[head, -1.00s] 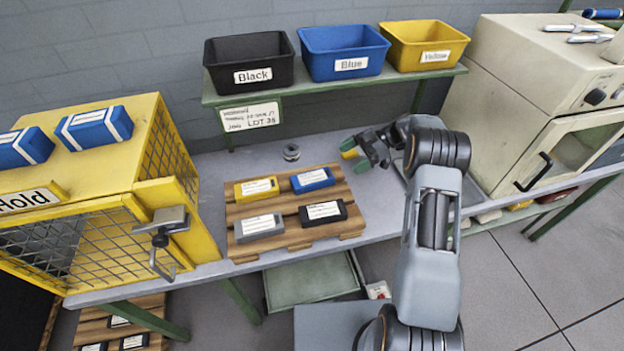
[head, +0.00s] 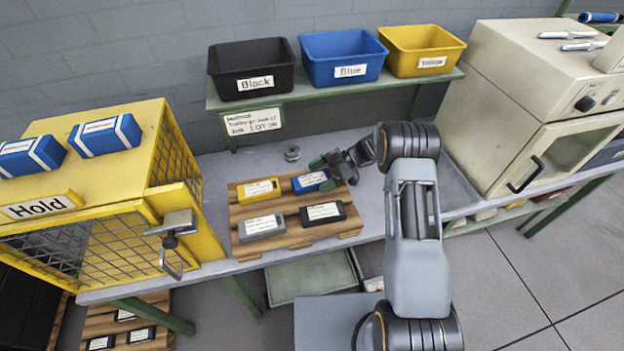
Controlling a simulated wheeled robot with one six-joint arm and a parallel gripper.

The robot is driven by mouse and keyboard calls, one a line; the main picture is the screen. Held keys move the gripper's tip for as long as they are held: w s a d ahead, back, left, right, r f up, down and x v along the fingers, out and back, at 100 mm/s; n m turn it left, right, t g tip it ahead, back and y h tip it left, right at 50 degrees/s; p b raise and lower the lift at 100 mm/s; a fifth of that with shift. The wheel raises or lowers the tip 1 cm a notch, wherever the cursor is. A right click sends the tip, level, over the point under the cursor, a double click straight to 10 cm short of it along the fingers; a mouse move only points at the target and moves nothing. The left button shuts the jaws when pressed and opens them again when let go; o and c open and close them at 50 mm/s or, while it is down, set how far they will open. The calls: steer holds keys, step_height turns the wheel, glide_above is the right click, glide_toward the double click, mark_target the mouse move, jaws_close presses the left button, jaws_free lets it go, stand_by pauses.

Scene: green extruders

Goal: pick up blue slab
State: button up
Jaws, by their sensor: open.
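The blue slab (head: 306,181) with a white label lies at the back right of a wooden pallet board (head: 290,232) on the bench. My gripper (head: 322,172) is open, with its green-tipped fingers at the right part of the slab, partly covering it. I cannot tell whether the fingers touch the slab or hover above it. A yellow slab (head: 244,194) lies to its left, a grey slab (head: 246,230) at the front left and a black slab (head: 338,208) just in front of it.
Black (head: 245,58), blue (head: 312,62) and yellow (head: 410,44) bins stand on a raised green shelf behind. A yellow Hold cage (head: 160,110) with two blue packs on top is at left. A cream oven (head: 495,95) is at right. A small round metal part (head: 292,153) sits behind the board.

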steer(key=c, duration=1.2)
steer(key=shift+o, duration=0.2)
